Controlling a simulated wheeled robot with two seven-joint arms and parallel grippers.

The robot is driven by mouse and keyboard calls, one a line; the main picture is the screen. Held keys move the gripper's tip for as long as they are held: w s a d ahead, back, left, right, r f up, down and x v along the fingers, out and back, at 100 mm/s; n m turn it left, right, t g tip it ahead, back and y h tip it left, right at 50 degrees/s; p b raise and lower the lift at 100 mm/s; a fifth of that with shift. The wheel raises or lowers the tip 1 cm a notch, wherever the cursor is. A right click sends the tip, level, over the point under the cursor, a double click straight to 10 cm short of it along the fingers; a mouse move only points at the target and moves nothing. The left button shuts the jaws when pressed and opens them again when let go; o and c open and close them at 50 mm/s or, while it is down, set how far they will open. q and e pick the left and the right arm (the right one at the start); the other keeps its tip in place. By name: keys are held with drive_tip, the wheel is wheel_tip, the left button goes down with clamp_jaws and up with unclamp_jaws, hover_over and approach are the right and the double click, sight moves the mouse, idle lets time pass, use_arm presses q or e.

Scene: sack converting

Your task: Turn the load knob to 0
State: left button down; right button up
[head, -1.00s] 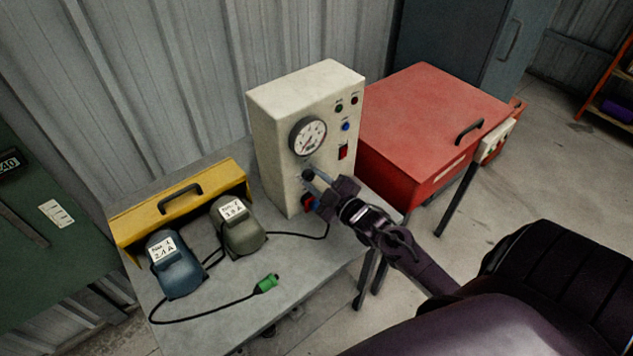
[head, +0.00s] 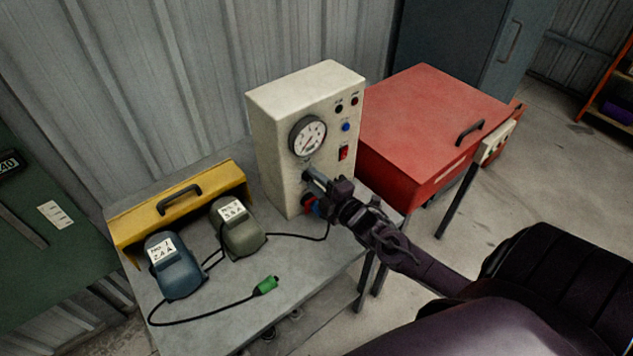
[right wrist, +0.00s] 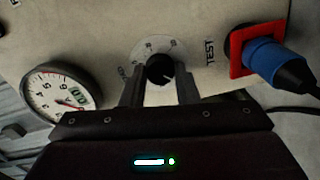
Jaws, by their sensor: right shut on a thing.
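The load knob (right wrist: 159,69) is a small black knob with a pale pointer line, on a round printed scale on the front of the cream test box (head: 275,140). My right gripper (right wrist: 160,88) has a finger on either side of it and is shut on it. The pointer slants toward the lower right in the right wrist view; the scale figures are too small to read surely. In the head view my right gripper (head: 307,176) covers the knob. My left gripper is not in view.
A round gauge (head: 307,136) sits above the knob. A blue plug (right wrist: 270,60) in a red socket is close beside it. Two motors, blue (head: 175,268) and olive (head: 238,228), and a green connector (head: 265,285) are on the bench. A red cabinet (head: 430,120) stands right.

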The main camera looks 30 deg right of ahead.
idle(0.4)
drive_tip(key=o, duration=1)
drive_tip(key=shift+c, duration=0.2)
drive_tip(key=s+b, duration=0.1)
drive_tip(key=s, duration=0.6)
drive_tip(key=shift+s+d+r+b, duration=0.2)
drive_tip(key=shift+s+d+b, duration=0.1)
drive_tip(key=shift+s+b, duration=0.1)
